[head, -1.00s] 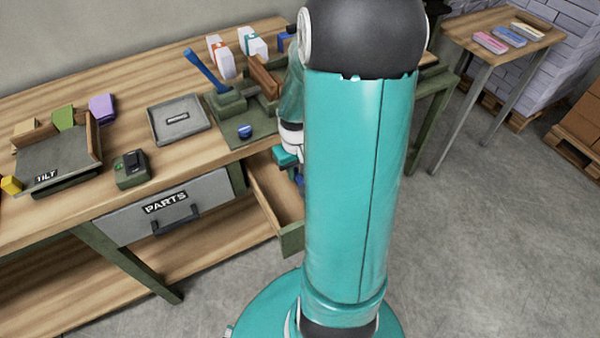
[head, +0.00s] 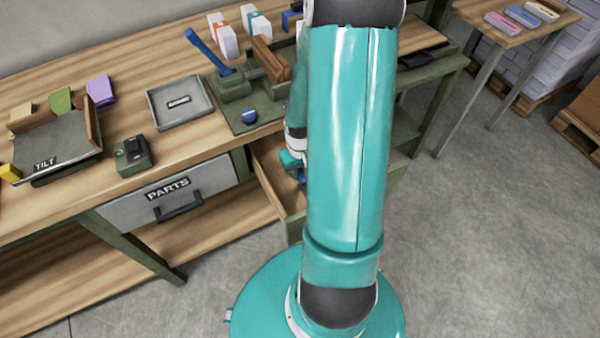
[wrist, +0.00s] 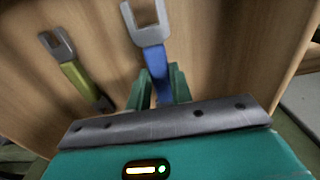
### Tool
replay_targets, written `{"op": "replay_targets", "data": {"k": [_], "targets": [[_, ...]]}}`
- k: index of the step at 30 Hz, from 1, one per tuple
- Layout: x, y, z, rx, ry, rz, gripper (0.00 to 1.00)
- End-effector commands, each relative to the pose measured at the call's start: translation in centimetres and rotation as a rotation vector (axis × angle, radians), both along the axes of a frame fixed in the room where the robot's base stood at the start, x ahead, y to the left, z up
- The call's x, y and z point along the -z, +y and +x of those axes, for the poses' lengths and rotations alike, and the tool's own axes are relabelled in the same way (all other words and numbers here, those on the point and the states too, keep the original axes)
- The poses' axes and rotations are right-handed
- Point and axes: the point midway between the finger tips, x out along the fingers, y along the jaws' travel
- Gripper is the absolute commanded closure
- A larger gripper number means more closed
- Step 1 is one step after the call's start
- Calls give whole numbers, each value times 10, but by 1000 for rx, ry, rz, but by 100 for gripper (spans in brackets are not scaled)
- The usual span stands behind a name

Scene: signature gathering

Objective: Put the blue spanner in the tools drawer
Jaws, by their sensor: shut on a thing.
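My gripper (wrist: 159,85) is shut on the blue spanner (wrist: 157,66) in the wrist view. The spanner has a blue handle and a grey open-ended head pointing away from the fingers. The open wooden drawer (wrist: 225,60) lies behind it; I cannot tell whether the spanner touches its bottom. In the head view my gripper (head: 291,160) is low over the pulled-out drawer (head: 267,165), beside the PARTS drawer. A bit of the blue spanner (head: 301,176) shows there. My arm hides much of the drawer and its label.
A yellow-green spanner (wrist: 78,78) lies in the drawer, left of the blue one. The PARTS drawer (head: 210,178) is shut. The bench top bears a grey tray (head: 203,107), a TILT bin (head: 60,150) and a blue-handled device (head: 228,82). Open floor lies right.

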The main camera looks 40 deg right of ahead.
Motion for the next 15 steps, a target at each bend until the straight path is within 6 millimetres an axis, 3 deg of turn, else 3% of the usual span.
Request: {"op": "replay_targets", "data": {"k": [5, 15], "targets": [[22, 0, 1, -1, 1, 0, 100], [26, -1, 3, 0, 0, 0, 100]]}}
